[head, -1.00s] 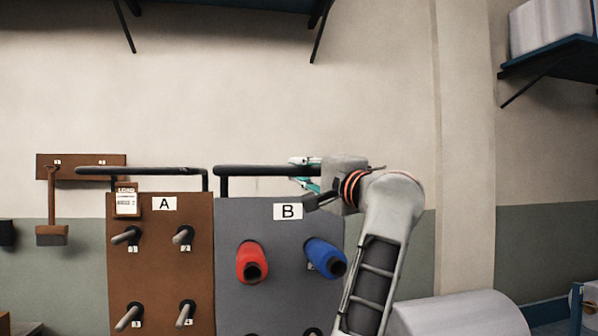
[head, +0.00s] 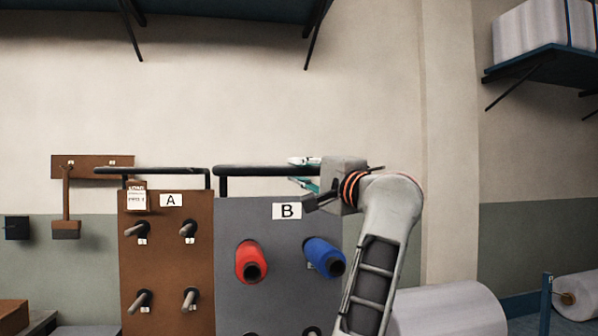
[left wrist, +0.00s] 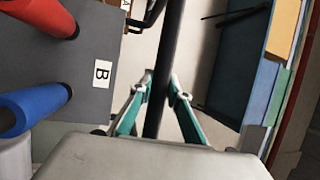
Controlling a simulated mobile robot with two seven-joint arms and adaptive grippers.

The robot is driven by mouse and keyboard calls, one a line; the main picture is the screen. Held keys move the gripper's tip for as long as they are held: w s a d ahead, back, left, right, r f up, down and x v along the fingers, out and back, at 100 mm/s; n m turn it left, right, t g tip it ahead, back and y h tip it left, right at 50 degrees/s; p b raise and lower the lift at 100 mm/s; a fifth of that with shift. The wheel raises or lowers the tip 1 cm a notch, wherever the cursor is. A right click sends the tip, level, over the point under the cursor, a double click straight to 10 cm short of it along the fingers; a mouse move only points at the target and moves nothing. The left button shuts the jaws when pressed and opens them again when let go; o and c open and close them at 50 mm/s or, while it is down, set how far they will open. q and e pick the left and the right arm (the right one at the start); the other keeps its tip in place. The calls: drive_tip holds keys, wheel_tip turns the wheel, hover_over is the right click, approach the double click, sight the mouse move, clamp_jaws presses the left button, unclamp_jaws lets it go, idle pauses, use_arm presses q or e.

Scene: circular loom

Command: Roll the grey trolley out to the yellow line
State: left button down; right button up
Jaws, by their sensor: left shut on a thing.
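The grey trolley (head: 280,220) stands upright in front of me in the head view, with a label B, a red spool (head: 251,260) and a blue spool (head: 324,254) on its pegs. A black handle bar (head: 255,170) runs along its top. My left gripper (head: 306,174) is shut on the right part of this handle. In the left wrist view the teal fingers of the left gripper (left wrist: 160,88) lie on both sides of the dark handle bar (left wrist: 170,45). The yellow line and my right gripper are not in view.
A brown trolley (head: 165,265) labelled A, with empty pegs, stands close on the left of the grey one. A large pale roll (head: 450,312) lies at the lower right. Blue shelves hang on the wall above. The floor is mostly hidden.

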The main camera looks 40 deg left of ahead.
use_arm(q)
drive_tip(key=c, duration=1.9)
unclamp_jaws()
drive_tip(key=shift+w+f, duration=0.1)
drive_tip(key=v, duration=1.2)
